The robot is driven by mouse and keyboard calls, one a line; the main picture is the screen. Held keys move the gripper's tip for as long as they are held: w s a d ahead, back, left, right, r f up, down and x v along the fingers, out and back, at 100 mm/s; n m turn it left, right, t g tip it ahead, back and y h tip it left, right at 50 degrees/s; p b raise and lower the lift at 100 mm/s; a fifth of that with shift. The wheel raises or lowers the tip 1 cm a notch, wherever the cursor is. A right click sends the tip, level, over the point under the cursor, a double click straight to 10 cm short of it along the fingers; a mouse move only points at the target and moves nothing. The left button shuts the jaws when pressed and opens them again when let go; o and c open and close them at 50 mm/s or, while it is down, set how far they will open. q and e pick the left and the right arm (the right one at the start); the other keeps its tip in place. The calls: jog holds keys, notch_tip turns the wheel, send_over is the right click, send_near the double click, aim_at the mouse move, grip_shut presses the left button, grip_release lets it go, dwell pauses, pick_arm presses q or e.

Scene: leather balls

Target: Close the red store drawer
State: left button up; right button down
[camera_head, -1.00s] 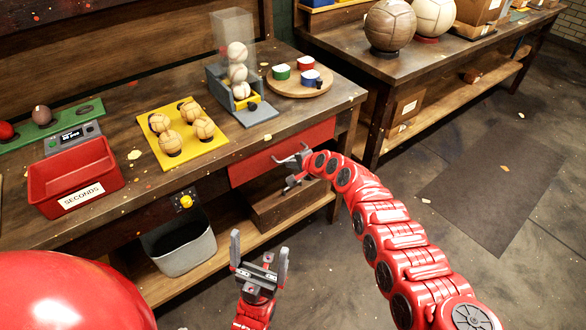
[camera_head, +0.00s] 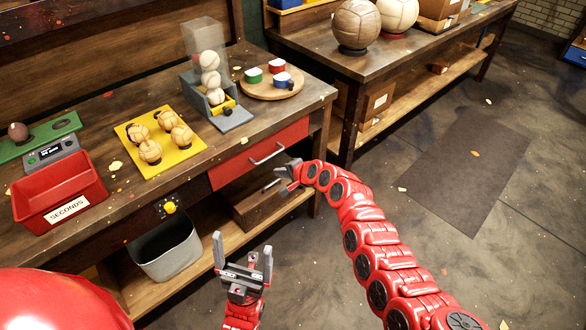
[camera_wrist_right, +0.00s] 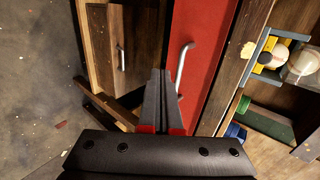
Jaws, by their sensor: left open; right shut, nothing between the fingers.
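The red drawer front (camera_head: 240,166) sits under the workbench top and looks about flush with the bench edge. Its metal bar handle (camera_head: 267,153) is in plain view. In the right wrist view the red front (camera_wrist_right: 208,40) and its handle (camera_wrist_right: 184,65) lie just beyond the fingers. My right gripper (camera_head: 286,178) is shut and empty, just below and in front of the drawer, apart from the handle. The right wrist view shows its closed fingers (camera_wrist_right: 160,80). My left gripper (camera_head: 243,255) is open and empty, low in front of the bench.
A brown wooden drawer or box (camera_head: 250,208) with a handle is below the red one. A grey bin (camera_head: 172,248) stands to its left. On the bench are a red SECONDS tray (camera_head: 75,212), a yellow ball board (camera_head: 185,158) and a ball dispenser (camera_head: 232,118). Floor at right is clear.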

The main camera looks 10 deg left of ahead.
jog(key=v, duration=0.6)
jog(key=shift+s+d, duration=0.2)
jog(key=shift+d, duration=0.15)
